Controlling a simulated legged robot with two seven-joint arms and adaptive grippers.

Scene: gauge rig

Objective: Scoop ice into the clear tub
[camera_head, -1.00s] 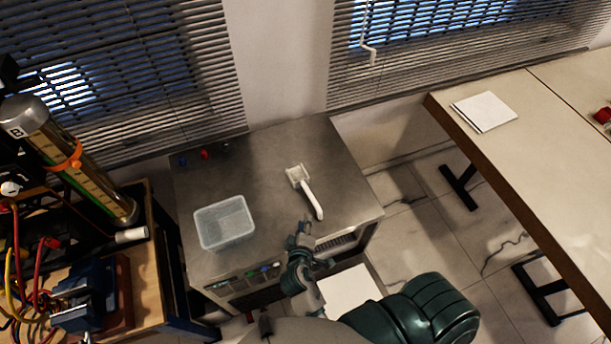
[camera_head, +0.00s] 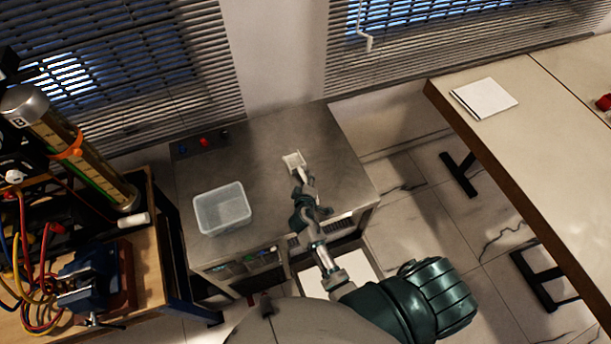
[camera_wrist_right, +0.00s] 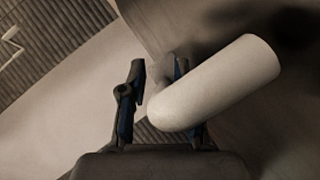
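The clear tub (camera_head: 222,209) sits on the left of the grey metal counter in the head view. I see no ice in it. A white scoop (camera_head: 294,161) lies to the right of the tub, its bowl toward the back and its handle toward me. My right gripper (camera_head: 305,190) is at the handle and partly covers it. In the right wrist view the pale handle (camera_wrist_right: 215,85) crosses in front of one finger of the right gripper (camera_wrist_right: 153,95). The fingers stand apart; I cannot tell whether the handle lies fully between them. My left gripper is not in view.
The grey counter (camera_head: 262,145) has small coloured knobs (camera_head: 203,142) at its back left. A cabled rig with a tall cylinder (camera_head: 75,150) stands at the left. A long table (camera_head: 540,130) with a white pad (camera_head: 484,98) stands at the right.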

